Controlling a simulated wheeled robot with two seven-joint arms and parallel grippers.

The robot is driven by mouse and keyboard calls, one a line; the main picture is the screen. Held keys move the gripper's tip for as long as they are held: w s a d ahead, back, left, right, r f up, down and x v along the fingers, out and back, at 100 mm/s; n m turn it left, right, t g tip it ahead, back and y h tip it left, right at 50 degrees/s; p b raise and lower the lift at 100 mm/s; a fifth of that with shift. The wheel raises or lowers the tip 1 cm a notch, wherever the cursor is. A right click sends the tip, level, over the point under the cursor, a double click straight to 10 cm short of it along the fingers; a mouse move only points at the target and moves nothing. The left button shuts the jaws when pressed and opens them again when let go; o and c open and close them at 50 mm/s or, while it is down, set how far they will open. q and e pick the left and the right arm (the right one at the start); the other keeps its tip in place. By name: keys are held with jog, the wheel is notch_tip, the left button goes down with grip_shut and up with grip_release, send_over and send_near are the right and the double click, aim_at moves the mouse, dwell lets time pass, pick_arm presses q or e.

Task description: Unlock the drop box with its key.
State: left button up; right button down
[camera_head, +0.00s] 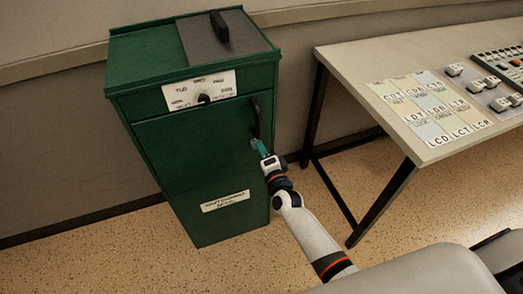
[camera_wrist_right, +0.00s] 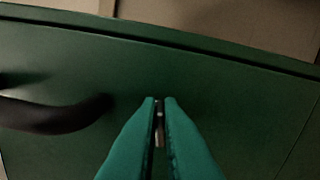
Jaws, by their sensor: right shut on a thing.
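My right gripper (camera_head: 259,146) has teal fingers and is at the right side of the door front, just below the handle. In the right wrist view its fingertips (camera_wrist_right: 160,102) are shut on a thin metallic piece, seemingly the key (camera_wrist_right: 159,128), mostly hidden between them. The green door front lies ahead of the tips; I cannot tell whether they touch it. No keyhole can be made out. My left gripper is out of view.
A table (camera_head: 390,143) with coloured letter cards (camera_head: 430,105) and switch panels stands to the right. A grey lid with a black grip (camera_head: 219,26) tops the box. A grey seat-like shape (camera_head: 420,272) is at the lower right. Speckled floor is open at the lower left.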

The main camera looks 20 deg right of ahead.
jog(key=shift+f+m+b, duration=0.15)
jog(key=shift+m+b, duration=0.15)
jog(key=shift+m, duration=0.8)
jog(key=c, duration=1.6)
grip_release()
jog(key=shift+s, duration=0.1)
jog(key=s, duration=1.2)
jog(key=shift+d, duration=0.25)
jog(key=shift+w, duration=0.1)
